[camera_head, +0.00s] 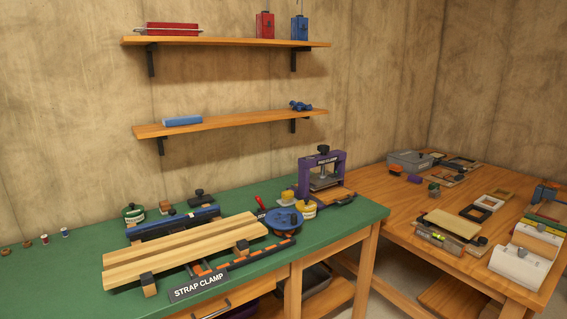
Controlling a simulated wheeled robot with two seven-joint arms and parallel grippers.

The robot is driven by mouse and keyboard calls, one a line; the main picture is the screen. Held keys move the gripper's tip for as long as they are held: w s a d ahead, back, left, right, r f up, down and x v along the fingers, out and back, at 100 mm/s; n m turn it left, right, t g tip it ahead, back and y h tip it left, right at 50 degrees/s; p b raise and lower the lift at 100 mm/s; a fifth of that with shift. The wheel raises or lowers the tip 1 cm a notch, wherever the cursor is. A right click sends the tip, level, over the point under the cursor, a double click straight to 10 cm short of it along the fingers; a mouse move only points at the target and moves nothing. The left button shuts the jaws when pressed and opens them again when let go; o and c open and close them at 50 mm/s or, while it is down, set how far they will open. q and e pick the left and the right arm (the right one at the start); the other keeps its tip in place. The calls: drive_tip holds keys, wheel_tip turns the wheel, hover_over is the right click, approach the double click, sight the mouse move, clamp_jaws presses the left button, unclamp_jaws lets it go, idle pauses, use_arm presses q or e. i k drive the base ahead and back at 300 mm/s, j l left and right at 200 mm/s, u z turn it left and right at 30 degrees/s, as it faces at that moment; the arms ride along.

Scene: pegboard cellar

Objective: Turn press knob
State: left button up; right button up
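A purple press (341,169) stands at the right end of the green bench. Its black knob (323,149) sits on top of the frame, above a screw and a flat plate. A small label shows on the top bar, too small to read surely. A wooden board (335,195) lies at its base. Neither of my grippers shows in the head view, and nothing is seen touching the knob.
On the green bench (40,275), a strap clamp with pale boards (185,250) fills the middle front. A blue round tool (284,219) and yellow containers (306,208) stand left of the press. A wooden table (400,225) with frames and tools is at right. Shelves (230,126) hang above.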

sight(324, 149)
drive_tip(key=i+j+z, duration=0.1)
drive_tip(key=i+z, duration=0.2)
drive_tip(key=i, duration=0.2)
drive_tip(key=i+j+z, duration=0.15)
drive_tip(key=i+z, duration=0.15)
drive_tip(key=i, duration=0.15)
